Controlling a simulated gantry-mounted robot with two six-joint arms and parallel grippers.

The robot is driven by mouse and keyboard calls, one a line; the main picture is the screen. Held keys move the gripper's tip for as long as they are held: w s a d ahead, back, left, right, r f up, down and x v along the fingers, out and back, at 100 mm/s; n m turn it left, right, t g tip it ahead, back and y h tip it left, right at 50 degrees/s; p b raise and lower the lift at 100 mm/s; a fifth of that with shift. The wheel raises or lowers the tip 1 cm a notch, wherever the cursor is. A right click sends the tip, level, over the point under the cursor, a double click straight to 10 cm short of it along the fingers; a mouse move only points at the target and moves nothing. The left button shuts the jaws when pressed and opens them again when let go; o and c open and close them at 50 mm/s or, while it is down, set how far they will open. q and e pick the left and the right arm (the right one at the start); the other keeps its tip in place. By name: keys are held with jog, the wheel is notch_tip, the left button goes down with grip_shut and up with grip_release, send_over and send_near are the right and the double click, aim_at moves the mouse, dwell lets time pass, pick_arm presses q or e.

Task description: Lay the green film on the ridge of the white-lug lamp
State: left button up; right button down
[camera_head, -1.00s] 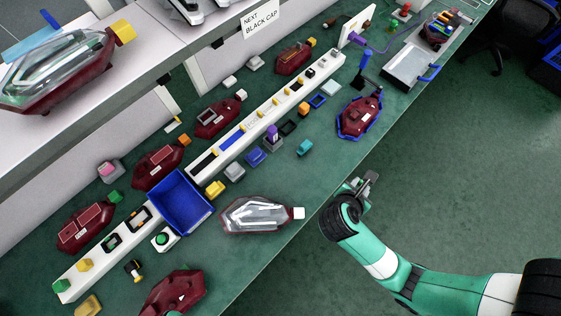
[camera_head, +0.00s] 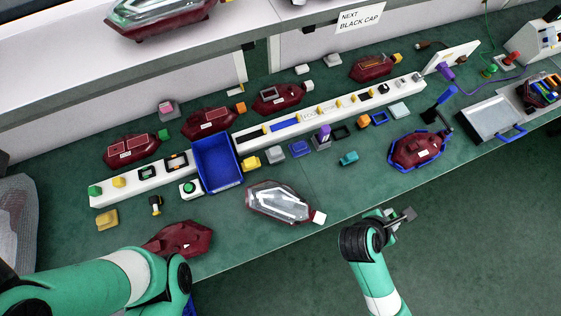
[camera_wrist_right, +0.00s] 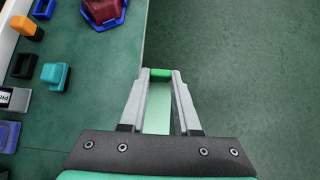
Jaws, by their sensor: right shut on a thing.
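My right gripper (camera_head: 403,218) is beyond the table's front edge, over the floor. In the right wrist view its fingertips (camera_wrist_right: 159,76) are shut on a small green piece, with a pale green strip behind it between the fingers; I take this to be the green film (camera_wrist_right: 159,73). A dark red lamp with a clear top (camera_head: 280,202) and a white lug (camera_head: 319,217) lies near the front edge, left of my right gripper and apart from it. Another red lamp (camera_head: 278,97) at the back also has a white block at its end. My left arm shows at bottom left, its fingers out of sight.
Other red lamps lie along the back, and one (camera_head: 417,150) sits in a blue cradle at right. Small coloured blocks lie between.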

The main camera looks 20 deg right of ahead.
dwell(0.4)
jog(key=shift+w+r, duration=0.15)
jog(key=shift+w, duration=0.25)
jog(key=w+a+r+n+t+y, duration=0.3)
jog(key=w+a+r+n+t, duration=0.15)
jog(key=w+a+n, duration=0.35)
jog(key=w+a+r+n+t+y, duration=0.3)
jog(key=w+r+n, duration=0.25)
jog(key=w, duration=0.45)
jog(key=s+r+m+p, duration=0.1)
jog(key=s+r+p, duration=0.1)
jog(key=r+p, duration=0.9)
jog(key=s+r+m+h+p, duration=0.1)
jog(key=s+r+p, duration=0.2)
jog(key=r+p, duration=0.7)
jog(key=p, duration=1)
jog(key=shift+s+a+r, duration=0.2)
jog(key=shift+s+r, duration=0.15)
jog(key=shift+r, duration=0.05)
jog(key=shift+m+g, duration=0.25)
